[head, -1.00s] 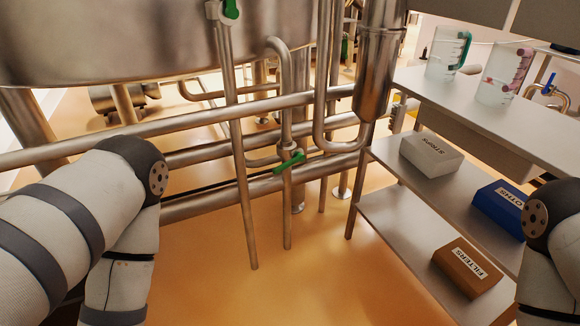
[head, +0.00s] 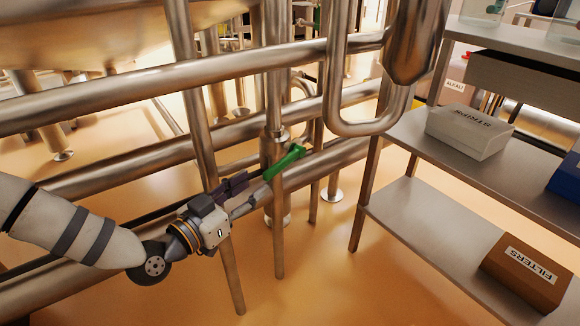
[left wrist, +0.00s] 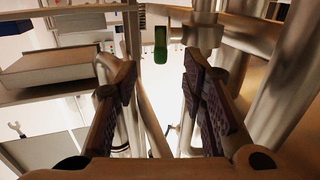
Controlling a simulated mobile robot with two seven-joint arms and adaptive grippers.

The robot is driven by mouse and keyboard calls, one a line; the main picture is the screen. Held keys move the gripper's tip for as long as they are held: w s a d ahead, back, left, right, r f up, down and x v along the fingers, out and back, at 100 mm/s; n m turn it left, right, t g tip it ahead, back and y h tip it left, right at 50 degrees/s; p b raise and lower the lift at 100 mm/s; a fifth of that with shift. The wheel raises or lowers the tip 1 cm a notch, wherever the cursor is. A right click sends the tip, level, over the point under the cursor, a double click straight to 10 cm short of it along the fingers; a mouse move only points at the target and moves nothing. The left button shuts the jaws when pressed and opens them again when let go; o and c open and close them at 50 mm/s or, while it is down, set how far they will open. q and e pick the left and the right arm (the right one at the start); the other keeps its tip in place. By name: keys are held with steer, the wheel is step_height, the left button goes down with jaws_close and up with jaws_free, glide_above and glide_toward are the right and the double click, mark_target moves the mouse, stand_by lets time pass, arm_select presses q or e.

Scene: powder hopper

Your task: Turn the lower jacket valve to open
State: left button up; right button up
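The lower jacket valve shows its green lever handle (head: 285,162) on a thin vertical pipe in the middle of the head view. The handle slants up to the right. My left gripper (head: 256,187) is just left of the handle and points towards it. Its two dark-padded fingers are apart with nothing between them. In the left wrist view the green handle (left wrist: 161,44) appears beyond the open fingertips (left wrist: 160,68), roughly centred between them. Touch between finger and handle cannot be made out. My right gripper is not in view.
Thick horizontal pipes (head: 150,87) run behind my left arm, and a thin vertical pipe (head: 226,262) passes close to the gripper. A U-shaped pipe (head: 365,125) hangs to the right. A metal shelf (head: 410,218) holds a white box (head: 468,132) and a brown FILTERS box (head: 525,272).

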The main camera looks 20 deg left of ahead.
mark_target(284, 159)
arm_select(q)
steer(key=b+x, duration=0.1)
steer(key=x, duration=0.4)
steer(key=b+x, duration=0.2)
steer(key=x, duration=0.4)
steer(key=shift+w+r, duration=0.1)
steer(key=shift+r, duration=0.15)
steer(key=shift+w+d+r, duration=0.15)
steer(key=shift+w+d, duration=0.05)
steer(key=shift+w, duration=0.25)
jaws_close()
